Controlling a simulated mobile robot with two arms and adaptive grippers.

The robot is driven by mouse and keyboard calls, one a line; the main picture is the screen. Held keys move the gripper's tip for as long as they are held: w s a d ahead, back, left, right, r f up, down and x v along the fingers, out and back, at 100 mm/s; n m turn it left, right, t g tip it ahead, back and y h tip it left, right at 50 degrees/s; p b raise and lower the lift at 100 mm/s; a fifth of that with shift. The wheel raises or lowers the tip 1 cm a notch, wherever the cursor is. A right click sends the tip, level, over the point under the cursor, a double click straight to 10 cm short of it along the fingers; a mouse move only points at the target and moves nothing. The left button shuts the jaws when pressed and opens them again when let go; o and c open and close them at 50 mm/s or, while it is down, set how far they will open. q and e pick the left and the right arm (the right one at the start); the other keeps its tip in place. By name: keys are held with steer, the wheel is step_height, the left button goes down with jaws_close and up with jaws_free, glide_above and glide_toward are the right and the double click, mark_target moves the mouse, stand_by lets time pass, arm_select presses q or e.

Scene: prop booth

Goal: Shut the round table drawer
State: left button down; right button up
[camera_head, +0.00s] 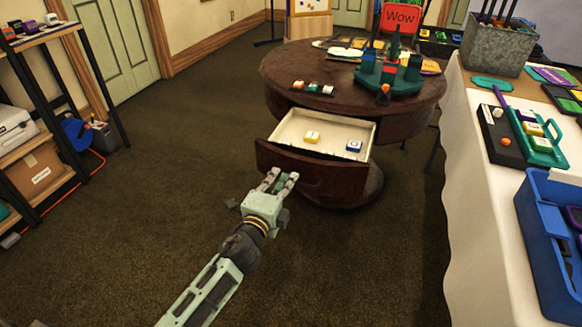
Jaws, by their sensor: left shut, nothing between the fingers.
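The round table (425,98) is dark wood on a thick pedestal, in the upper middle of the head view. Its drawer (290,163) is pulled out towards me, with a dark front and a pale inside. A yellow and white block (312,136) and a blue and white block (354,146) lie in it. My left gripper (281,181) is shut and empty, just in front of the left part of the drawer front. I cannot tell whether the fingertips touch it. My right gripper is not in view.
A white-covered table (467,190) with a blue crate (548,235), trays and a metal bin (495,47) stands on the right. A shelf rack (60,115) stands on the left. The carpet (130,220) left of the drawer is clear.

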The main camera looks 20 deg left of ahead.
mark_target(294, 159)
arm_select(q)
steer(key=w, duration=0.4)
steer(key=shift+w+d+f, duration=0.1)
steer(key=shift+w, duration=0.25)
steer(key=shift+w+b, duration=0.3)
steer(key=shift+w, duration=0.4)
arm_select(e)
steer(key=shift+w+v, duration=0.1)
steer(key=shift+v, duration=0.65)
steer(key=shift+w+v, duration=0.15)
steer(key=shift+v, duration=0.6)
